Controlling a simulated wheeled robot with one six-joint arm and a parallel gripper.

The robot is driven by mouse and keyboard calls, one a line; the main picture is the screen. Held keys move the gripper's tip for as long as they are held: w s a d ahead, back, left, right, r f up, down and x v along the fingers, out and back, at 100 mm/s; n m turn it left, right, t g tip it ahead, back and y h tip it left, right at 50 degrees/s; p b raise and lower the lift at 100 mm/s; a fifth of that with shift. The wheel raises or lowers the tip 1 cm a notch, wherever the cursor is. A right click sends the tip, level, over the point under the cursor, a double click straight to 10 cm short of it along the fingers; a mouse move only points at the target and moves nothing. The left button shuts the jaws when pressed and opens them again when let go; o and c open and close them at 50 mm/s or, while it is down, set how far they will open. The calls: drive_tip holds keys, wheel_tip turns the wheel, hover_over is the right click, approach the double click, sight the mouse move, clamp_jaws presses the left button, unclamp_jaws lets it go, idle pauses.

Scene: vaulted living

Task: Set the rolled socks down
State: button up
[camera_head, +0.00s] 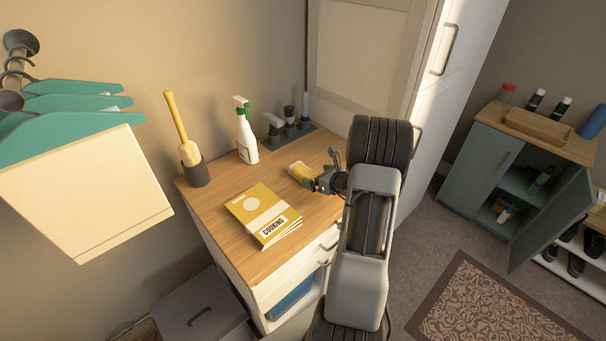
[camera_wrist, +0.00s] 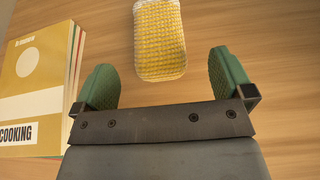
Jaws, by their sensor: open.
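The rolled socks (camera_wrist: 160,40) are a yellow knitted bundle with a whitish edge. They lie on the wooden counter top, and they also show in the head view (camera_head: 301,171) just left of my gripper. My gripper (camera_wrist: 168,80) is open, with its green-padded fingers spread to either side of the near end of the socks. The socks extend ahead past the fingertips, and I see no finger touching them. In the head view my gripper (camera_head: 318,180) is low over the counter, partly hidden by my arm.
A yellow cooking book (camera_head: 262,214) lies left of the socks. A spray bottle (camera_head: 245,135), a dark cup with a brush (camera_head: 195,170) and a dark tray with dispensers (camera_head: 290,130) stand along the back. Bare wood (camera_head: 225,192) shows around the book.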

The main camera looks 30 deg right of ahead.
sight(309, 174)
drive_tip(key=shift+p+x, duration=0.8)
drive_tip(key=shift+x, duration=1.75)
drive_tip(key=shift+s+a+f, duration=0.1)
drive_tip(key=shift+a, duration=0.05)
drive_tip(key=shift+c, duration=0.4)
drive_tip(key=c, duration=1)
